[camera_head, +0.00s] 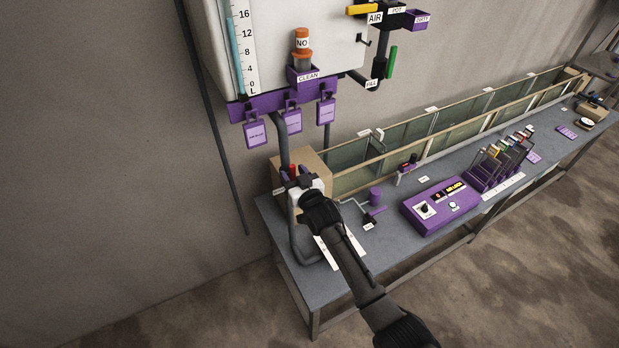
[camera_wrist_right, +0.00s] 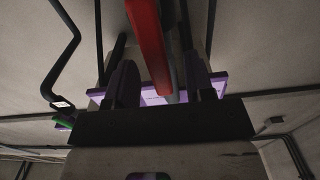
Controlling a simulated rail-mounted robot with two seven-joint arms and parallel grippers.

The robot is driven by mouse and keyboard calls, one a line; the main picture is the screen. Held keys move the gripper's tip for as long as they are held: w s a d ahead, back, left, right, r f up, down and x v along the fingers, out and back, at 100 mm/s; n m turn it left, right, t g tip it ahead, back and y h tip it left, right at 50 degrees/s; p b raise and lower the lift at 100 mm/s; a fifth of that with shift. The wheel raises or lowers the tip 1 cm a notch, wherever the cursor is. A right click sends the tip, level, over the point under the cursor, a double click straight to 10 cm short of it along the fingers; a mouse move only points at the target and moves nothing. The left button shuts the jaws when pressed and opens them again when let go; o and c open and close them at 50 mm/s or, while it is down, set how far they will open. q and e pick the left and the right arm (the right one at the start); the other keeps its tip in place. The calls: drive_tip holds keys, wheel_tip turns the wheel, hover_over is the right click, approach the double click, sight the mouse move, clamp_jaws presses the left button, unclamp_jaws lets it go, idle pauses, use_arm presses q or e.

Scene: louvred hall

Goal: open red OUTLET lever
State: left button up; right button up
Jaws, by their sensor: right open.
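The red lever (camera_head: 293,170) shows as a small bit of red at the grey outlet pipe (camera_head: 281,135), by the left end of the bench. In the right wrist view the red lever (camera_wrist_right: 150,45) is a long bar coming down from the top edge to between the two dark fingers. My right gripper (camera_head: 294,178) is open around the lever, and it also shows in the wrist view (camera_wrist_right: 160,85). I see a gap between the bar and each finger. The gripper hides much of the lever in the head view. No OUTLET label is readable. My left gripper is not in view.
A white tank (camera_head: 275,40) with purple tags hangs on the wall above. A cardboard box (camera_head: 316,165) stands right behind the gripper. A long glass trough (camera_head: 440,135) runs along the bench (camera_head: 340,280). A purple control box (camera_head: 440,207) stands further right.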

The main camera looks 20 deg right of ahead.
sight(294, 175)
drive_tip(key=s+p, duration=0.1)
drive_tip(key=s, duration=0.2)
drive_tip(key=s+p, duration=0.1)
drive_tip(key=s, duration=0.1)
drive_tip(key=shift+d+p, duration=0.35)
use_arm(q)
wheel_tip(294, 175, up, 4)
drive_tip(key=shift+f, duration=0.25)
use_arm(e)
drive_tip(key=shift+s+d, duration=0.1)
drive_tip(key=shift+s, duration=0.6)
drive_tip(key=shift+s, duration=0.1)
use_arm(q)
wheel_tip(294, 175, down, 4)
drive_tip(key=b, duration=0.3)
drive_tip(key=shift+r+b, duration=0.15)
drive_tip(key=shift+b, duration=0.2)
use_arm(e)
drive_tip(key=s+d, duration=0.2)
drive_tip(key=s, duration=1.1)
drive_tip(key=shift+s, duration=0.25)
